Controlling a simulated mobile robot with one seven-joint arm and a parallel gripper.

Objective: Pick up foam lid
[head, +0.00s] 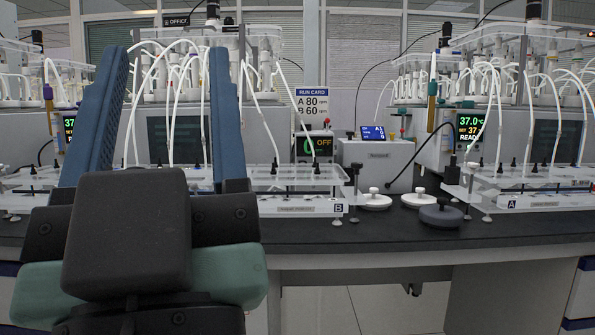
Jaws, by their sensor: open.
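A dark grey round lid with a knob (441,216), which looks like the foam lid, lies flat near the front edge of the black bench, right of centre. Two white round lids with knobs, a left one (374,201) and a right one (419,199), lie just behind it. My gripper (166,55) is large in the left foreground, with its two blue fingers pointing up and spread wide apart. No object shows held between them; the reactors are seen through the gap. The gripper is well to the left of the grey lid and apart from it.
Clear rack B (300,178) with tubing stands left of the lids, and rack A (520,180) stands to their right. A grey box (378,163) with a blue display is behind them. The black bench (395,235) is bare in front of the lids.

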